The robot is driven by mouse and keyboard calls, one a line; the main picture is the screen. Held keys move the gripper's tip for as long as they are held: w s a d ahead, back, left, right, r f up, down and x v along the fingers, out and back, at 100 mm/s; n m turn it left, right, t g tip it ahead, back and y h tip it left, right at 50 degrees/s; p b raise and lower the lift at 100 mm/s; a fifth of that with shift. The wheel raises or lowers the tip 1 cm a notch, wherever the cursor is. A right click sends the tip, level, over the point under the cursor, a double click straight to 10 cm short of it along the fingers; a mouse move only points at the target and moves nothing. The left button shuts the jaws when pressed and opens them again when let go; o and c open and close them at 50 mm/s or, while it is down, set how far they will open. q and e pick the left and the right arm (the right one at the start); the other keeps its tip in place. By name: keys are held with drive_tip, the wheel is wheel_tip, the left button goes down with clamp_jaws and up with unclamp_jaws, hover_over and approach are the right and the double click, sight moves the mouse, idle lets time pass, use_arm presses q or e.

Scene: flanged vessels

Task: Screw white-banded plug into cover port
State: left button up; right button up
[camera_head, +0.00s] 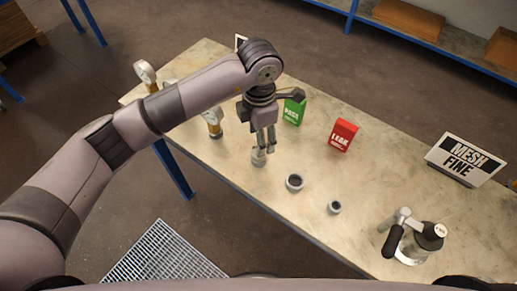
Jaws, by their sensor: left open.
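My left gripper (265,147) points straight down over the table, its fingers open. A small pale cylindrical piece (258,158) stands on the table right below or between the fingertips; it looks like the plug, with a whitish upper part. I cannot tell whether the fingers touch it. A metal vessel or fitting (413,256) with a black handle and a dark round knob stands at the front right of the table. I cannot make out a cover port on it. My right gripper is not in view.
On the table (300,225) stand a dark-mouthed grey ring (294,182), a smaller ring (335,206), a green box (294,111), a red LEAK box (342,135) and a MESH FINE sign (465,160). Brass-coloured fittings (214,125) stand near my arm. The table's right middle is clear.

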use_arm(q)
drive_tip(key=shift+f, duration=0.85)
wheel_tip(320, 180, down, 5)
drive_tip(key=p, duration=0.2)
drive_tip(key=shift+r+p, duration=0.15)
drive_tip(key=shift+p, duration=0.2)
drive_tip(key=shift+w+f, duration=0.1)
drive_tip(key=shift+f, duration=0.25)
drive_tip(key=shift+c, duration=0.3)
clamp_jaws()
